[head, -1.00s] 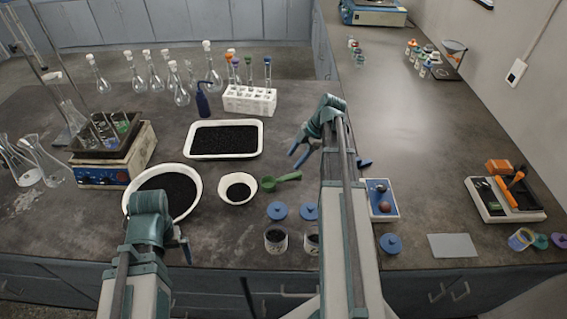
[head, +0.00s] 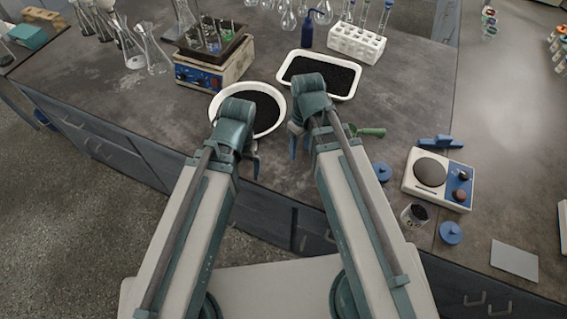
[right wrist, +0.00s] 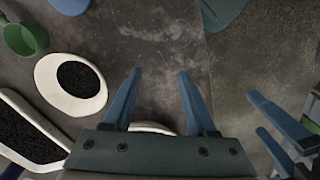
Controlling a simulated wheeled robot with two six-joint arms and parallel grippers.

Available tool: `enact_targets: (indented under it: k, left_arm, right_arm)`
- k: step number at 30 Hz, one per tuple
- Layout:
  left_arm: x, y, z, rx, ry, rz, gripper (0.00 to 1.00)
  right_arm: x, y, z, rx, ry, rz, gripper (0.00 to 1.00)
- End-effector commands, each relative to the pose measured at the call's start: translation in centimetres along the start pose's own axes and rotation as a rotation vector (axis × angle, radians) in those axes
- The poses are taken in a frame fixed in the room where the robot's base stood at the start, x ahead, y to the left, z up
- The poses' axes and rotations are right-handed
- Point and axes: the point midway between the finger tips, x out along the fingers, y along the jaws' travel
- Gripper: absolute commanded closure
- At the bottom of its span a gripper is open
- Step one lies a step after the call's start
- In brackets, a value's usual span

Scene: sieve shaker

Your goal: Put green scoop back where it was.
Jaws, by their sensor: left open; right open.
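The green scoop (head: 372,132) lies on the dark bench, partly hidden by my right arm in the head view. In the right wrist view the scoop (right wrist: 27,38) shows at the upper left, beside the small white bowl of black grains (right wrist: 42,75). My right gripper (right wrist: 159,74) is open and empty, apart from the scoop; in the head view it (head: 322,140) is left of the scoop. My left gripper (head: 236,150) is open and empty by the front of the large round white bowl (head: 282,118); its fingers also show at the right of the wrist view.
A white tray of black grains (head: 350,92) lies behind my right gripper.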

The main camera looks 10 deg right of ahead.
Motion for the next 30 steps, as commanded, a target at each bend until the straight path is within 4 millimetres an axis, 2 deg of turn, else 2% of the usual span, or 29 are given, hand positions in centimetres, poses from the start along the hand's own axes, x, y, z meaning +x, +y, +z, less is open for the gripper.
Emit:
enact_targets:
  k: [1,3,9,14,30]
  left_arm:
    - [0.0,0.0,0.0,0.000,0.000,0.000,0.00]
    - [0.0,0.0,0.0,0.000,0.000,0.000,0.00]
    - [0.0,0.0,0.0,0.000,0.000,0.000,0.00]
    - [0.0,0.0,0.0,0.000,0.000,0.000,0.00]
    - [0.0,0.0,0.0,0.000,0.000,0.000,0.00]
  right_arm:
    - [0.1,-2.0,0.3,0.040,-0.015,0.022,0.43]
    - [0.2,-3.8,0.5,0.110,-0.030,0.053,0.43]
    - [0.3,-6.9,0.9,0.247,-0.043,0.118,0.43]
    - [0.3,-7.7,1.0,0.289,-0.043,0.138,0.43]
    - [0.3,-7.6,1.0,0.294,-0.042,0.137,0.43]
